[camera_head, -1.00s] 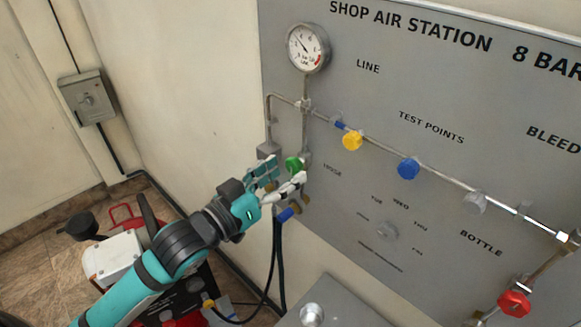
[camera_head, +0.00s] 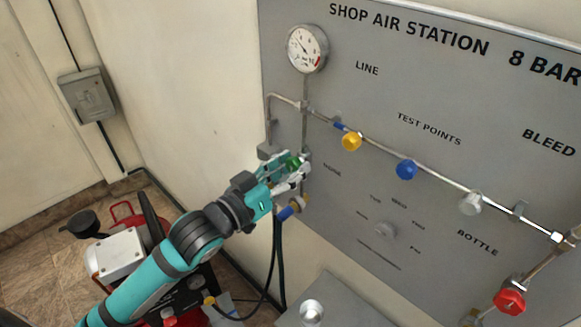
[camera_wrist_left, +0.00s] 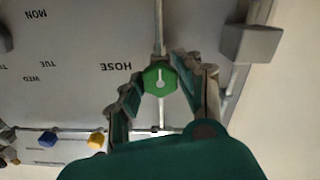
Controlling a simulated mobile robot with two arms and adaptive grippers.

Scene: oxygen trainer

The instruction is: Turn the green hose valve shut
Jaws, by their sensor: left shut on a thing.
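The green hose valve (camera_head: 293,163) sits on the vertical pipe at the left of the grey panel, partly hidden by my gripper in the head view. In the left wrist view the green knob (camera_wrist_left: 159,79) shows face-on with a pale pointer mark along the pipe's line, next to the word HOSE. My left gripper (camera_head: 291,168) is shut on the green knob, with one finger on either side of it. The fingers also show in the left wrist view (camera_wrist_left: 158,84). My right gripper is not in view.
Yellow (camera_head: 351,141), blue (camera_head: 406,169) and grey (camera_head: 470,203) knobs line the sloping pipe to the right. A red valve (camera_head: 509,301) is at lower right. A gauge (camera_head: 307,48) is above. Dark hoses (camera_head: 277,262) hang below my gripper, near a red compressor (camera_head: 122,214).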

